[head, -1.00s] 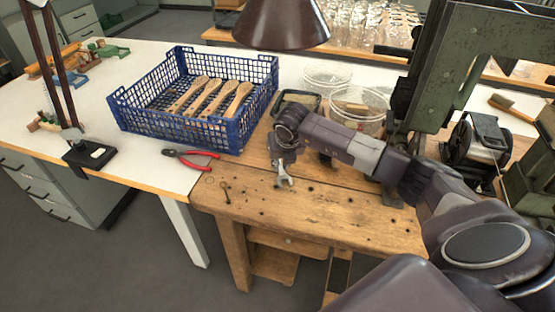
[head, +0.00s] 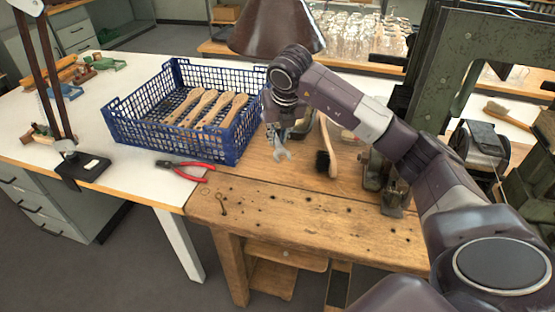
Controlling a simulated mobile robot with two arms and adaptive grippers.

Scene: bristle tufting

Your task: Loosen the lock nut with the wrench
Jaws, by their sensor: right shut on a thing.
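My right gripper (head: 276,124) hangs over the wooden bench, just right of the blue crate. It is shut on the wrench (head: 282,150), a small grey metal tool whose open jaw points down. The jaw is above the bench, with bare wood below it. I cannot make out the lock nut; it may be on the metal fixture (head: 380,175) at the bench's right or hidden by my arm. My left gripper is not in view.
The blue crate (head: 178,139) holds several wooden handles. Red-handled pliers (head: 183,170) lie in front of it. The front of the wooden bench (head: 290,208) is mostly clear.

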